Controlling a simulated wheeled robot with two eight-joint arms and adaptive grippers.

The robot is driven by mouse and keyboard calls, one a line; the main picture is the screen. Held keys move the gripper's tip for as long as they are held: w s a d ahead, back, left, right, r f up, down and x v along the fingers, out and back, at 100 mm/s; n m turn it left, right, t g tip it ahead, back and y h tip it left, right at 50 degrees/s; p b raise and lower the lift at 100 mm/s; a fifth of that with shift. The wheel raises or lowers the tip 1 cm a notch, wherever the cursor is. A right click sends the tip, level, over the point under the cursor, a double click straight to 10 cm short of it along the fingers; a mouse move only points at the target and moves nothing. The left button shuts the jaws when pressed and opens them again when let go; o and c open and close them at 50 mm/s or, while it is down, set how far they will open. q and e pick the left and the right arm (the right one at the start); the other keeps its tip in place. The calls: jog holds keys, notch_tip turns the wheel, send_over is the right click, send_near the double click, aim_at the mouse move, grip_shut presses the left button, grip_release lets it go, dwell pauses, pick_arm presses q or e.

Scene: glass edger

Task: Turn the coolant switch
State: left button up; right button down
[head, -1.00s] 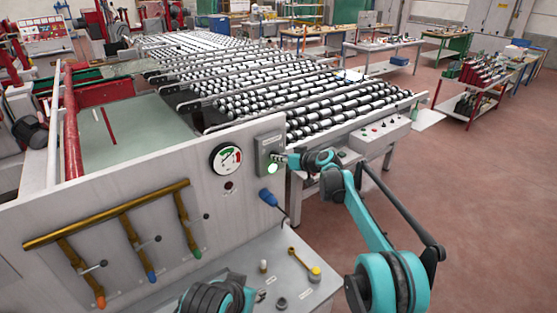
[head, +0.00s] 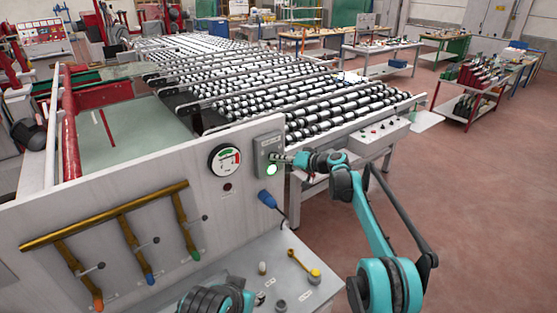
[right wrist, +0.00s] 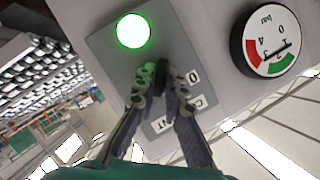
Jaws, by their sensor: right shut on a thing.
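The coolant switch is on a grey box (head: 265,145) on the machine's front panel, with a lit green lamp (head: 271,170) low on it. In the right wrist view, the box (right wrist: 105,45) appears turned over, with the bright lamp (right wrist: 134,31) at the top and a partly hidden label below. A dark switch knob (right wrist: 160,76) is between the fingertips. My right gripper (head: 274,157) is shut on this knob, and its fingers also show in the wrist view (right wrist: 160,88). The knob's exact angle is hard to tell.
A pressure gauge (head: 225,161) is left of the box. Brass pipes (head: 110,215) with valves are at left. Small items lie on the grey ledge (head: 235,265). Open floor lies at right.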

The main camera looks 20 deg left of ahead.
dwell(0.3)
jog(key=c, duration=1.6)
grip_release()
jog(key=v, duration=1.2)
jog(key=shift+d+f, duration=0.1)
